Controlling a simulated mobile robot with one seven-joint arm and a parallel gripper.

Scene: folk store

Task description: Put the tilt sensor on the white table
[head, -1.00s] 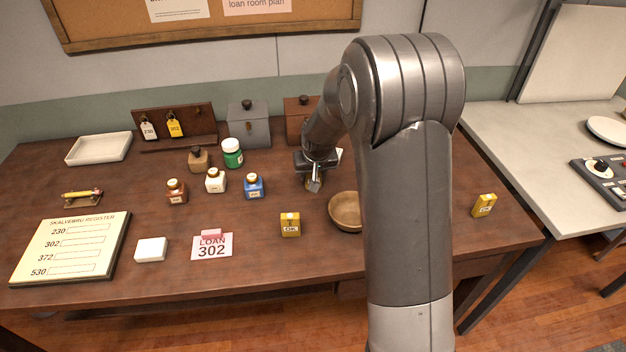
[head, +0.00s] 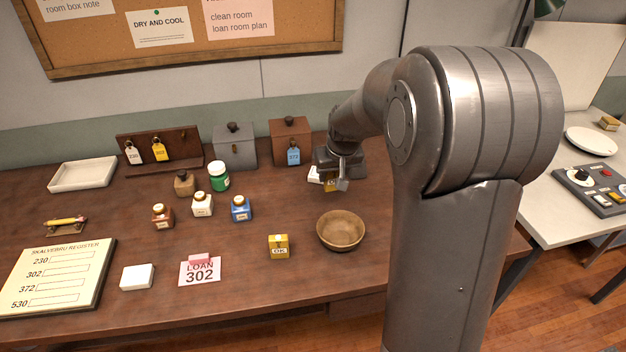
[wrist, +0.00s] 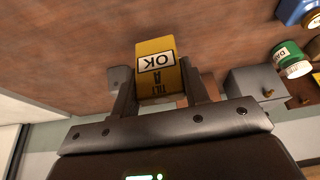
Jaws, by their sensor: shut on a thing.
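My gripper (head: 335,172) is shut on a yellow tilt sensor (head: 330,186), seen at the back of the brown table. In the wrist view the sensor (wrist: 157,68) sits between both fingers, its labels "OK" and "TILT A" showing upside down. I cannot tell from these views how far it is above the wood. The white table (head: 550,222) stands at the right, beyond my arm. Another yellow block (head: 278,246) marked "OK" stands on the brown table, left of a wooden bowl (head: 341,247).
The white table carries a control box (head: 594,190), a white plate (head: 591,141) and a small tan block (head: 608,124). Its near left part looks bare. Several bottles, a grey box (head: 234,150) and a brown box (head: 291,148) stand left of my gripper.

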